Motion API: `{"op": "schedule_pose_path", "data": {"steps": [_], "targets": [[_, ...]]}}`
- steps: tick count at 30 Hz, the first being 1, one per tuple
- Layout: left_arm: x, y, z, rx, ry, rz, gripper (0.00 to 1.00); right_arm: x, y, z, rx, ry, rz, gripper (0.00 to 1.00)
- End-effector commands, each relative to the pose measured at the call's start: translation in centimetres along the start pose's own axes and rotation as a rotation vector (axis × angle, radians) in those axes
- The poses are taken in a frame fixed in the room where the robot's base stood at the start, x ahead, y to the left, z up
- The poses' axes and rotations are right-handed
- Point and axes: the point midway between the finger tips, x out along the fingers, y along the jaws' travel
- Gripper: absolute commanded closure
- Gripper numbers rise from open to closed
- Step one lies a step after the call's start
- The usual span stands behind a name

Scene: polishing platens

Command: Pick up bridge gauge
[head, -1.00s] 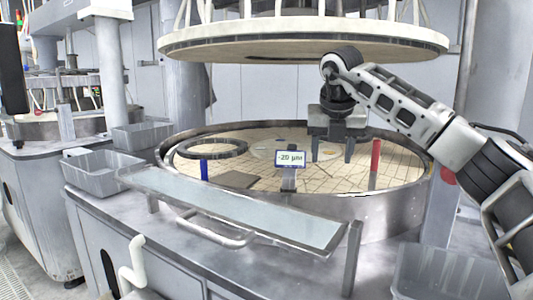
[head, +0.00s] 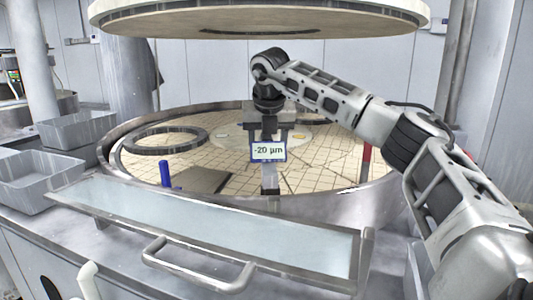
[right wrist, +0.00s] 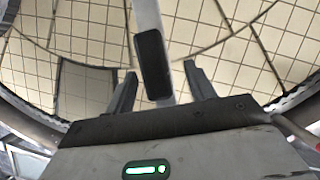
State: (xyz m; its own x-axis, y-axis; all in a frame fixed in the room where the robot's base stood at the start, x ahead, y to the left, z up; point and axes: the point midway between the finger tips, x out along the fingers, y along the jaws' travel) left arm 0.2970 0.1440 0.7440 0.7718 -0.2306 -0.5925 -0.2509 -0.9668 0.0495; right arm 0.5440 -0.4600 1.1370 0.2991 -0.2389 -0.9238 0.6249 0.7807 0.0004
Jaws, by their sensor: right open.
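The bridge gauge (head: 268,151) stands on the tiled platen (head: 320,165), with a display reading -20 µm on a grey support. In the right wrist view, the gauge (right wrist: 152,65) shows from above as a dark block on a pale bar. My right gripper (head: 270,125) is above and behind the display, pointing down; its fingertips are partly hidden by the display. In the right wrist view, my right gripper (right wrist: 161,82) is open, with one finger on each side of the gauge's dark block and visible gaps to it. My left gripper is not in view.
A dark ring (head: 158,141), a blue post (head: 165,174) and a red post (head: 366,158) are around the platen. A glass-topped shelf with a handle (head: 200,262) lies in front. Grey bins (head: 45,180) stand left. A large upper disc (head: 260,20) hangs above.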

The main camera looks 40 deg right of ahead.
Motion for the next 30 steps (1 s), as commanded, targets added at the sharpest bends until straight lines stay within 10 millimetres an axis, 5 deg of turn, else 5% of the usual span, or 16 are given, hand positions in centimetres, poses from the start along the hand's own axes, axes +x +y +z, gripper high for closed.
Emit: {"op": "schedule_pose_path", "data": {"steps": [6, 13, 19, 30], "targets": [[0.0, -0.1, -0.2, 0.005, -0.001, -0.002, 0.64, 2.4, 0.0, 0.1, 0.0, 0.001, -0.001, 0.45], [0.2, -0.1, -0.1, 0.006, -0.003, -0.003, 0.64, 2.5, 0.1, 0.1, 0.0, 0.0, 0.001, 0.45], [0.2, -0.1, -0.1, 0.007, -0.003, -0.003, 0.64, 2.5, 0.1, 0.1, -0.001, 0.0, 0.0, 0.98], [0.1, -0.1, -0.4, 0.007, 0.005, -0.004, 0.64, 2.1, 0.1, 0.3, 0.0, -0.004, 0.003, 1.0]]}}
